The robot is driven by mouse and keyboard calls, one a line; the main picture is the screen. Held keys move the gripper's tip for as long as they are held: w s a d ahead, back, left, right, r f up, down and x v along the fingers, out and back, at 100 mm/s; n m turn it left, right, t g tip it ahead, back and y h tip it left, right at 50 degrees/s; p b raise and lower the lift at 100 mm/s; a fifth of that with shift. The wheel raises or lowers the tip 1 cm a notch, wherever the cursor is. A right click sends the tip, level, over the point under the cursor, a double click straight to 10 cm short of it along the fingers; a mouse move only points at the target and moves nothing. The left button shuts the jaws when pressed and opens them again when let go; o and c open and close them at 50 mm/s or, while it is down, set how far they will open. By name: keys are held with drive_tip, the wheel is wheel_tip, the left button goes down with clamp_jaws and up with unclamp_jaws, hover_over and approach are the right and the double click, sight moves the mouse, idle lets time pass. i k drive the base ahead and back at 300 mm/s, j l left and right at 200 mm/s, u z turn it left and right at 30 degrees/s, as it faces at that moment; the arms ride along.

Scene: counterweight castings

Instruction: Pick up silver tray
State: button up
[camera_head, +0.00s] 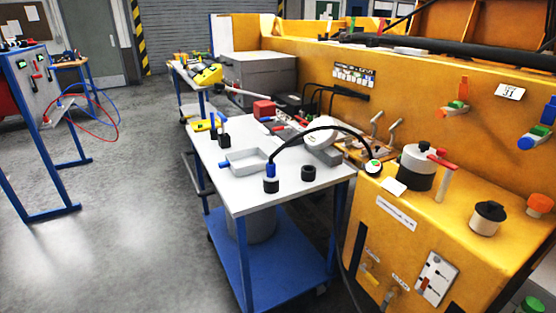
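A shallow, light silver-grey tray (246,160) lies flat on the top of a white-topped trolley (215,183), near its left edge. It looks empty, and a small blue piece (224,165) sits at its left end. A blue-and-black fitting (270,178) stands just in front of the tray on the right. Small black blocks stand just behind it on the left. My gripper does not show in this view.
A black ring-shaped part (308,173) and a red block (264,109) are also on the trolley. A black hose arches over its right side. A yellow machine (420,215) stands close on the right. The floor (110,230) to the left is open.

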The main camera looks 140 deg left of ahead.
sight(245, 162)
drive_tip(key=u, duration=4.65)
drive_tip(key=i+j, duration=0.25)
drive_tip(key=i, duration=0.2)
drive_tip(key=i+j+u, duration=0.1)
drive_tip(key=i, duration=0.35)
drive_tip(key=i+j+u, duration=0.1)
drive_tip(key=i+j, duration=0.2)
drive_tip(key=i, duration=0.15)
